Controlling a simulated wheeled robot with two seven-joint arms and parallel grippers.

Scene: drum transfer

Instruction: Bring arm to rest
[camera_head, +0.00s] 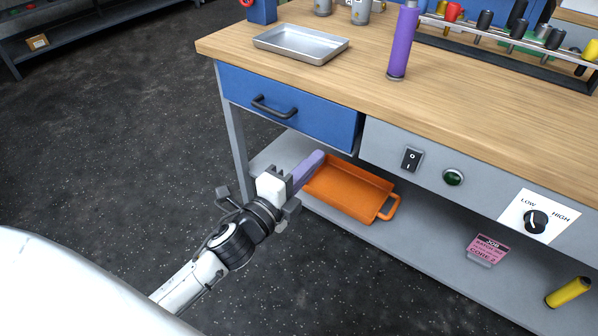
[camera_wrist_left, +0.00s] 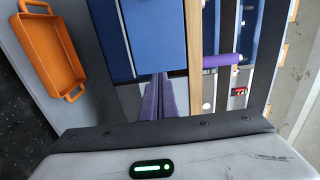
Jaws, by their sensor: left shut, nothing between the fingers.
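My left gripper (camera_head: 315,159) reaches in from the left in the head view, in front of the workbench below its blue drawer. Its purple fingers are together and hold nothing; they also show side by side in the left wrist view (camera_wrist_left: 160,90). The fingertips appear over the near edge of the orange tray (camera_head: 345,187) in the picture; the exact gap cannot be told. The orange tray also shows at the left of the left wrist view (camera_wrist_left: 50,55). My right gripper is in neither view.
The workbench (camera_head: 450,115) carries a metal tray (camera_head: 300,43), a purple cylinder (camera_head: 402,42) and a rack of tools. The blue drawer (camera_head: 285,105) looks shut. A yellow cylinder (camera_head: 568,292) lies on the lower shelf. Open dark floor (camera_head: 130,130) lies left of the bench.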

